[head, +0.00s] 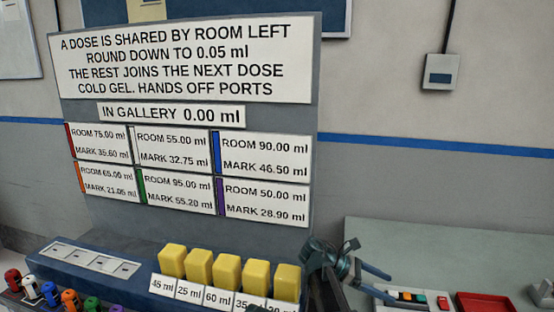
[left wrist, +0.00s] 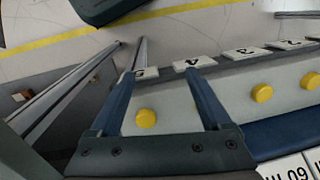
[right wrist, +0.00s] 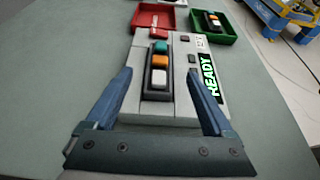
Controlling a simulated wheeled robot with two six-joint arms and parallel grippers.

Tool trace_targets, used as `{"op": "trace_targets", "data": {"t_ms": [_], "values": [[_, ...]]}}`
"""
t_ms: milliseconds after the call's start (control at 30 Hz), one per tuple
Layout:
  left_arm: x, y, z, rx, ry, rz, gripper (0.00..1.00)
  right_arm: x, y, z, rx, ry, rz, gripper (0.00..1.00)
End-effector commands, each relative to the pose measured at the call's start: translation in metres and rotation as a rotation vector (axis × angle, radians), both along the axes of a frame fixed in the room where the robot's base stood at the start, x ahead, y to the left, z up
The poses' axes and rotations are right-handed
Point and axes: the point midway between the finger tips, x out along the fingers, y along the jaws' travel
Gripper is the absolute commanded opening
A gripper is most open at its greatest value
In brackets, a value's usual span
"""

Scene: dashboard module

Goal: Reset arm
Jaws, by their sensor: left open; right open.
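My right gripper (head: 390,287) is open and empty at the lower right of the head view, over the green-grey table. In the right wrist view its open fingers (right wrist: 161,74) frame a grey box (right wrist: 180,120) with teal, orange and white buttons and a green READY display (right wrist: 208,77). My left gripper (left wrist: 160,76) shows in the left wrist view, open with nothing between its fingers. It is above a pale strip with yellow round knobs (left wrist: 146,118) and numbered tags (left wrist: 194,62). I cannot tell whether it touches anything.
A grey board (head: 190,225) carries dose text and stands behind several yellow blocks (head: 228,272) with ml labels. Coloured-top items (head: 50,293) line the lower left. A red tray (right wrist: 160,18) and a green tray (right wrist: 228,30) lie beyond the box.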

Motion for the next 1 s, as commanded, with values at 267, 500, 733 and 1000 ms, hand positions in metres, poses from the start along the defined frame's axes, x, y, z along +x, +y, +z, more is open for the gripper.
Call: {"op": "trace_targets", "data": {"t_ms": [267,500,733,1000], "values": [[0.000,0.000,-0.024,0.000,0.000,0.000,0.82,-0.013,-0.048,-0.024,-0.001,0.000,-0.002,0.87],[0.000,0.000,-0.022,0.000,0.000,0.000,0.82,-0.019,-0.077,-0.022,-0.001,0.000,0.001,0.87],[0.000,0.000,0.008,0.000,0.000,0.000,0.82,-0.018,-0.076,0.008,-0.001,0.000,0.001,0.87],[0.000,0.000,0.035,0.000,0.000,0.000,0.82,-0.018,-0.076,0.036,-0.001,0.000,0.001,0.87]]}}
